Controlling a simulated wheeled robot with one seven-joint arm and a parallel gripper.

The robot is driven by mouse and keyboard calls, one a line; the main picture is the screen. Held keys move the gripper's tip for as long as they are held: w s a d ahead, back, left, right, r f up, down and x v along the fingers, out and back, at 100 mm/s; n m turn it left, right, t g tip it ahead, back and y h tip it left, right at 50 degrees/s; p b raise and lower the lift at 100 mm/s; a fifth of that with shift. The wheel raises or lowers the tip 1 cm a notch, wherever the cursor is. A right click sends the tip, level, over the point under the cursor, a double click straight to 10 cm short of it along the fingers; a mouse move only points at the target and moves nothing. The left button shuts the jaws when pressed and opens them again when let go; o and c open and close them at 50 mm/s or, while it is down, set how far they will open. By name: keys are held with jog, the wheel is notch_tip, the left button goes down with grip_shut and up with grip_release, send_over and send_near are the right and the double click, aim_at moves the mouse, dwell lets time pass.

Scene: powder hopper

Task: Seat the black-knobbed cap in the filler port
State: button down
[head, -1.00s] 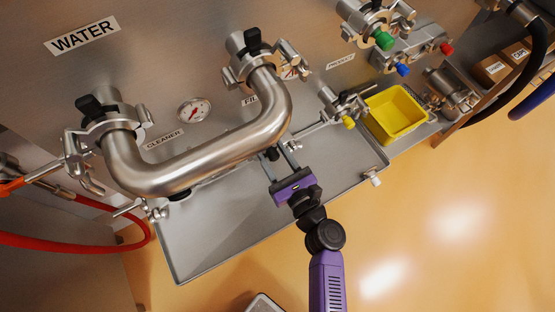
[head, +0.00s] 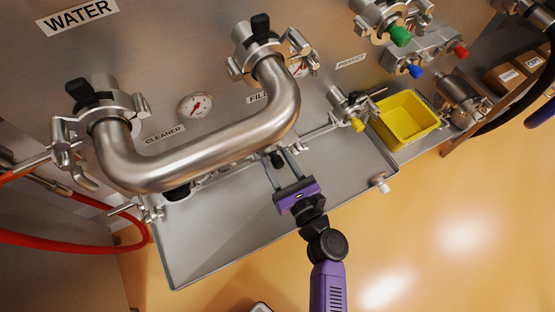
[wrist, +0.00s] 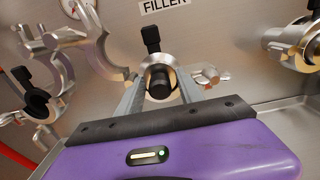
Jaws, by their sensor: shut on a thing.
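My gripper (wrist: 158,92) is shut on the black-knobbed cap (wrist: 160,82), its two grey fingers on either side of the black knob. In the wrist view the cap faces the filler port (wrist: 160,62) below the FILLER label (wrist: 165,5); a metal rim shows around the knob. I cannot tell whether the cap touches the port. A clamp with a black wing knob (wrist: 150,38) stands at the port. In the head view my gripper (head: 281,172) reaches under the curved steel pipe (head: 205,160), which hides the port; only a little of the dark knob (head: 277,160) shows.
A steel tray (head: 215,250) lies below the pipe. An open clamp (wrist: 85,42) hangs left in the wrist view, and a metal fitting (wrist: 298,45) is at right.

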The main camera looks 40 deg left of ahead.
jog(key=shift+f+b, duration=0.4)
jog(key=shift+b, duration=0.05)
jog(key=c, duration=0.7)
grip_release()
jog(key=shift+v, duration=3.9)
